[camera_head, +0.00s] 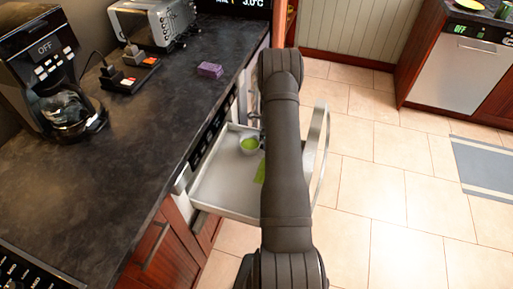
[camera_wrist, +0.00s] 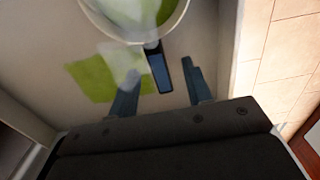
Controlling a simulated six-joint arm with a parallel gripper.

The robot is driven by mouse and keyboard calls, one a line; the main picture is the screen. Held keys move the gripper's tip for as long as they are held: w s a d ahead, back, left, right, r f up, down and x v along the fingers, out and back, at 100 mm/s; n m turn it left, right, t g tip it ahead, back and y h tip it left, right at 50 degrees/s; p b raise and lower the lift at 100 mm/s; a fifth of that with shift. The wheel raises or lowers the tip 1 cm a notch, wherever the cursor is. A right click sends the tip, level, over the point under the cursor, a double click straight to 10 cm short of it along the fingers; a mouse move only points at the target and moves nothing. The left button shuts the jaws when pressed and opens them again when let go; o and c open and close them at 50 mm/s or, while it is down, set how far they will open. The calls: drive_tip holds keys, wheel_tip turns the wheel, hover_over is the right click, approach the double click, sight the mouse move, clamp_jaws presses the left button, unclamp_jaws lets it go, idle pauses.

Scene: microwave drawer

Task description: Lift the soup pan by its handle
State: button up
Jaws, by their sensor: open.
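The soup pan (camera_wrist: 130,28) is pale and rounded with green contents, at the top of the wrist view. Its dark handle (camera_wrist: 159,69) points down toward my gripper. In the head view the pan (camera_head: 249,144) sits in the open drawer (camera_head: 218,192), partly behind my arm. My gripper (camera_wrist: 160,72) is open, with one finger on each side of the handle's near end. Neither finger clearly touches the handle. In the head view my arm hides the gripper.
A green and white cloth or sheet (camera_wrist: 95,78) lies on the drawer floor beside the handle. The drawer wall (camera_wrist: 229,45) stands close on the right. A dark counter (camera_head: 140,130) with a coffee maker (camera_head: 45,75) and toaster (camera_head: 150,22) is at left. Tiled floor (camera_head: 390,190) is free at right.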

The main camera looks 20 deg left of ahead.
wheel_tip(320, 180, down, 4)
drive_tip(key=shift+s+r, duration=0.1)
drive_tip(key=shift+c, duration=0.4)
clamp_jaws()
wheel_tip(320, 180, up, 15)
idle(0.7)
